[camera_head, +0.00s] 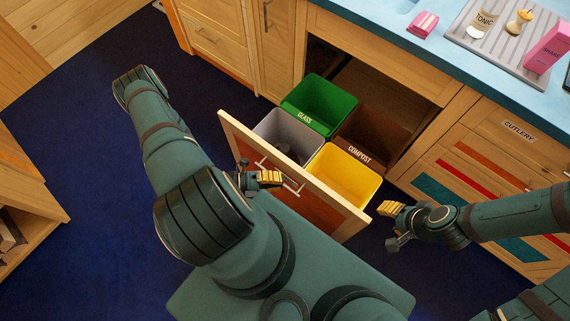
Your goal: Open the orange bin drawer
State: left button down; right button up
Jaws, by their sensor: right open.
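The orange bin drawer (238,136) is pulled out from the cabinet under the counter. Four-sided bins stand in it: a green one marked GLASS (325,100), a grey one (285,128), a yellow one (345,180) and a brown one marked COMPOST (378,137). A pale bar handle (292,186) runs along the drawer's front. My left gripper (272,178) is at the handle, its yellow fingers over the bar; whether they grip it is unclear. My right gripper (388,208) is open and empty, just right of the drawer front's near right corner.
A cutlery drawer (510,128) and striped drawer fronts (475,180) lie to the right, shut. The blue counter (390,38) holds a pink packet (423,23) and a tray (500,55). A wooden cabinet (30,210) stands left. Dark blue floor (80,130) is free between.

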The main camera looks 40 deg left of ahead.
pick_arm(q)
jog(key=shift+s+f, duration=0.15)
jog(key=shift+s, duration=1.05)
jog(key=c, duration=1)
grip_release()
jog(key=v, duration=1.2)
jog(key=shift+a, duration=0.1)
